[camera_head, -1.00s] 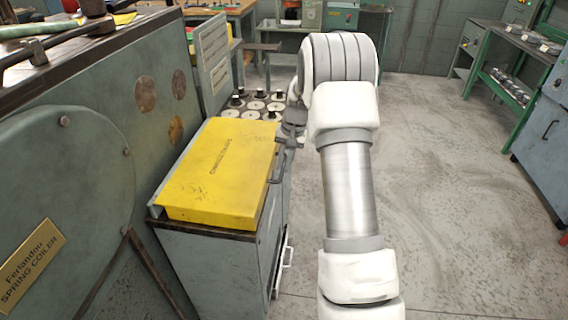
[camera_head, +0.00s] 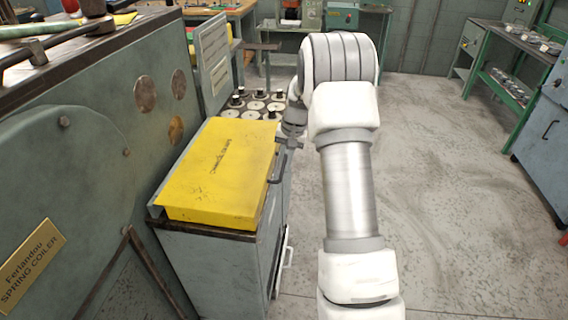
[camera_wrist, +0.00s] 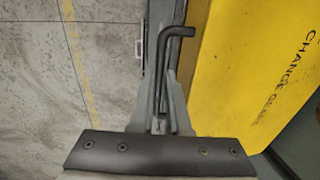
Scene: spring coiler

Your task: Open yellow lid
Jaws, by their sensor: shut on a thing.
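The yellow lid (camera_head: 218,172) lies flat and closed on top of a grey cabinet (camera_head: 212,272) in the head view. It also fills the right of the wrist view (camera_wrist: 248,66), with the words "CHANGE GEARS" on it. A dark bent bar handle (camera_wrist: 163,70) runs along the lid's right edge as the head view shows it. My gripper (camera_wrist: 162,108) is shut on this handle, its two fingers on either side of the bar. In the head view my gripper (camera_head: 291,141) is small and partly hidden by my arm.
The spring coiler machine (camera_head: 70,190) stands close on the left. Round discs and black knobs (camera_head: 256,104) sit behind the lid. A cabinet handle (camera_head: 287,247) sticks out below. The floor (camera_head: 440,200) to the right is clear, with green shelves (camera_head: 500,85) beyond.

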